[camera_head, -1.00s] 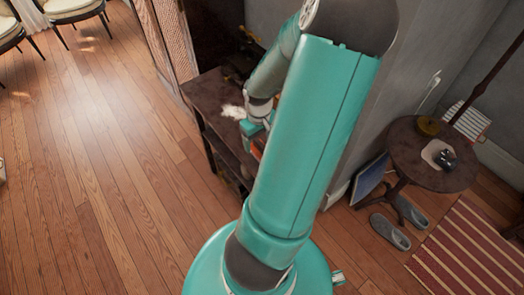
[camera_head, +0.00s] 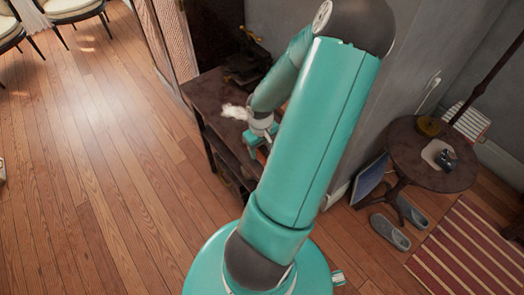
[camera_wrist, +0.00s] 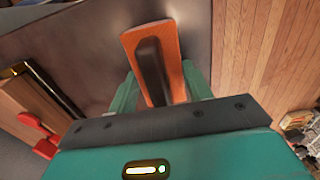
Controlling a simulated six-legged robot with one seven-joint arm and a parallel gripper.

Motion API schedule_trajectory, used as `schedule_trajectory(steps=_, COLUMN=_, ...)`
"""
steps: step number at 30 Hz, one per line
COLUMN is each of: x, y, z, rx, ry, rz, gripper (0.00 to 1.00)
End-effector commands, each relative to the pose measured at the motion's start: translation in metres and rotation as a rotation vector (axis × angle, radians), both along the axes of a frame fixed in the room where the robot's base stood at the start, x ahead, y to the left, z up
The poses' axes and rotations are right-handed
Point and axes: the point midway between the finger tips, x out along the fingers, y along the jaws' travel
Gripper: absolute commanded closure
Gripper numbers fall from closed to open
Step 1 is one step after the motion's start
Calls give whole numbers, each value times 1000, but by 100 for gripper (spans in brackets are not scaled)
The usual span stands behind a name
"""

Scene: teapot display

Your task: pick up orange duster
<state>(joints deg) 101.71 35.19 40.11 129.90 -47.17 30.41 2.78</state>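The orange duster (camera_wrist: 169,42) lies on the dark table top in the wrist view, a flat orange block with a dark raised handle (camera_wrist: 152,70) along it. My gripper (camera_wrist: 160,78) is over its near end, with one teal finger on each side. The fingers are apart, and I cannot tell if they touch the duster.
A white fluffy thing (camera_head: 235,112) lies on the table near my gripper. In the wrist view a wooden item (camera_wrist: 30,108) with red parts (camera_wrist: 38,122) is at the left. A round side table (camera_head: 405,150) stands right. Open wood floor (camera_head: 100,170) lies left.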

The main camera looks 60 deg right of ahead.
Motion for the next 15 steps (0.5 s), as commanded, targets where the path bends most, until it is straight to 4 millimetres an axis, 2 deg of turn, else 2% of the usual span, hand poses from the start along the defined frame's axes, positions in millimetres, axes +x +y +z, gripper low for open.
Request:
schedule_trajectory(steps=10, x=0, y=0, z=2, rx=-1, ry=0, rz=0, gripper=74)
schedule_trajectory(steps=15, x=0, y=-1, z=10, rx=-3, ry=1, rz=-1, gripper=74)
